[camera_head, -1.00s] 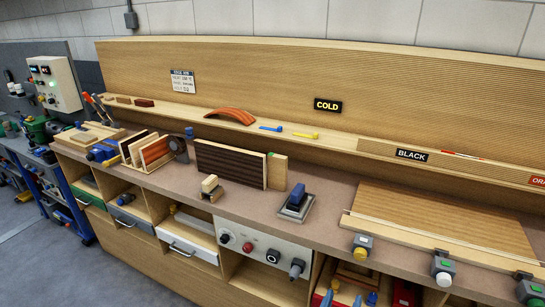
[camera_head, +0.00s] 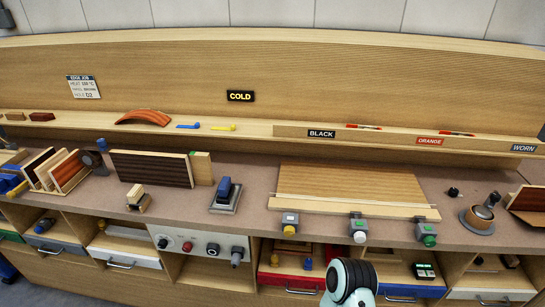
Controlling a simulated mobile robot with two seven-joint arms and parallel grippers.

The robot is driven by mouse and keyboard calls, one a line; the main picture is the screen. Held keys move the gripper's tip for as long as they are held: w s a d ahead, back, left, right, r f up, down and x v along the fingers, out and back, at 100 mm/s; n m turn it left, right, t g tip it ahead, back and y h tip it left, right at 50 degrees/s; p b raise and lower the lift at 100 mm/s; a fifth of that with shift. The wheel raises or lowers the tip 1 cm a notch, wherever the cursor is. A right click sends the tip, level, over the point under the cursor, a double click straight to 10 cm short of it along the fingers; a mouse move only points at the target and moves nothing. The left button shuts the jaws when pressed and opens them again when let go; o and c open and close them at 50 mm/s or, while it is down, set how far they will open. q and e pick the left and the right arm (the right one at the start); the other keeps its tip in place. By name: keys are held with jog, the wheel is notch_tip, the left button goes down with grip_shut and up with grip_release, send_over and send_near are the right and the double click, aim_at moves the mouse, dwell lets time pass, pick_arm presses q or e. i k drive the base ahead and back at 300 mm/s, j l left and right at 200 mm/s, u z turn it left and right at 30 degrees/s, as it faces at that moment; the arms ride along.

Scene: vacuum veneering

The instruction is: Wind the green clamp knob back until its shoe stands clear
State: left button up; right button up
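The green clamp knob (camera_head: 429,240) is on the right-most of three grey clamps along the front edge of the bench. Its clamp body (camera_head: 425,228) sits at the right end of a pale strip in front of a brown veneered panel (camera_head: 350,183). The shoe is too small to make out, so I cannot tell whether it touches or stands clear. A white and black part of my own arm shows at the bottom, below the clamps. No fingers of either gripper are in view.
A clamp with a yellow knob (camera_head: 289,230) and one with a white knob (camera_head: 359,237) stand left of the green one. A round grey pot (camera_head: 478,220) stands to the right. Bare bench top lies between. Open drawers and shelves are below.

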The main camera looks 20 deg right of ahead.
aim_at(428, 241)
jog(key=z, duration=1.75)
